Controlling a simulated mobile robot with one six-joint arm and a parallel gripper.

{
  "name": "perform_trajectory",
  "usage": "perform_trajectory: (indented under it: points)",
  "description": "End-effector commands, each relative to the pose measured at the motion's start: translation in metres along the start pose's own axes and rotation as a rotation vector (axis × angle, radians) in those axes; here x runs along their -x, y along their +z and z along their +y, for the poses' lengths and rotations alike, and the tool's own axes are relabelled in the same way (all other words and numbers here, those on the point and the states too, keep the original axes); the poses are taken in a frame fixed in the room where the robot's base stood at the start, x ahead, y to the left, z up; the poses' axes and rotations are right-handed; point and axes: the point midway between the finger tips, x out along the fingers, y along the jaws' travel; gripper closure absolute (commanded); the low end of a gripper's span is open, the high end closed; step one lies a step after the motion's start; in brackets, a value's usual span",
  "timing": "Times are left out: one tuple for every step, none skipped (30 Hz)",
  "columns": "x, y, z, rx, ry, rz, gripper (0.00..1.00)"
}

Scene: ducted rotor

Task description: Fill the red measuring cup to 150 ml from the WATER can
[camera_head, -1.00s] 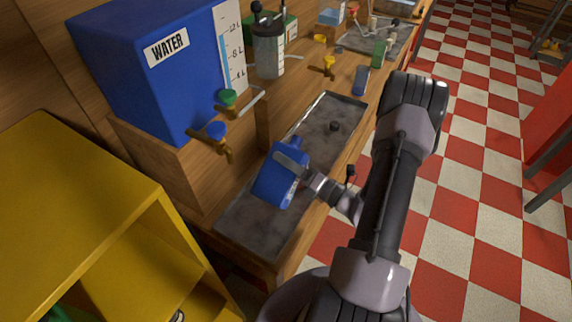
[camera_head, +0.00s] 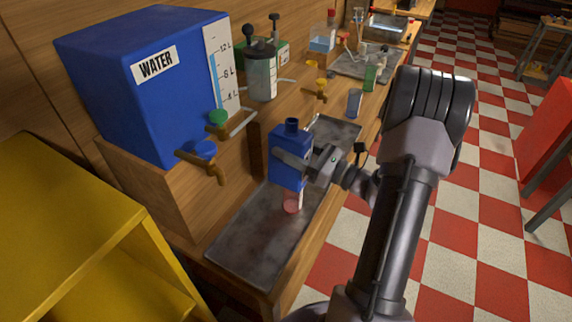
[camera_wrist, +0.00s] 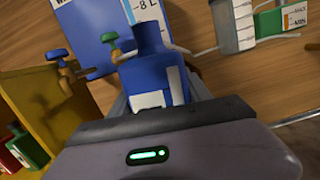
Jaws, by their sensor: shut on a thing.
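My gripper (camera_head: 296,161) is shut on a blue can (camera_head: 290,146) with a short neck on top. The can is roughly upright above the grey metal tray (camera_head: 262,236); its label is not readable. The can also fills the middle of the wrist view (camera_wrist: 154,74), with a white patch on its side. A small translucent red cup (camera_head: 292,205) shows just below the can, partly hidden by it. Its marks and water level are too small to read. A large blue tank (camera_head: 125,85) marked WATER stands at the left with brass taps (camera_head: 208,162).
A yellow shelf (camera_head: 60,200) is at the near left. A clear canister (camera_head: 262,78), a green box and a blue glass (camera_head: 354,102) stand further back on the wooden bench. The tray's near end is clear. Checkered floor lies to the right.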

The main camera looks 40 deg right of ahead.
Motion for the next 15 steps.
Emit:
perform_trajectory:
  points:
    - [0.0, 0.0, -0.004, 0.051, 0.007, -0.002, 1.0]
    - [0.0, 0.003, -0.006, 0.072, 0.01, -0.001, 1.0]
    - [-0.001, 0.005, -0.006, 0.09, 0.013, -0.001, 1.0]
    - [-0.001, 0.007, -0.007, 0.097, 0.014, -0.001, 1.0]
    - [-0.001, 0.008, -0.007, 0.1, 0.014, -0.001, 1.0]
    - [-0.001, 0.008, -0.007, 0.1, 0.014, -0.001, 1.0]
    - [-0.001, 0.008, -0.007, 0.099, 0.014, -0.001, 1.0]
    - [-0.001, 0.009, -0.007, 0.098, 0.014, -0.001, 1.0]
    - [-0.001, 0.009, -0.007, 0.098, 0.014, -0.001, 1.0]
    - [-0.001, 0.009, -0.006, 0.097, 0.014, -0.001, 1.0]
    - [-0.001, 0.009, -0.006, 0.097, 0.014, -0.001, 1.0]
    - [-0.002, 0.01, -0.006, 0.097, 0.014, -0.001, 1.0]
    - [-0.002, 0.012, -0.006, 0.096, 0.014, -0.001, 1.0]
    - [-0.002, 0.014, -0.006, 0.096, 0.014, -0.001, 1.0]
    - [-0.003, 0.018, -0.005, 0.096, 0.014, -0.001, 1.0]
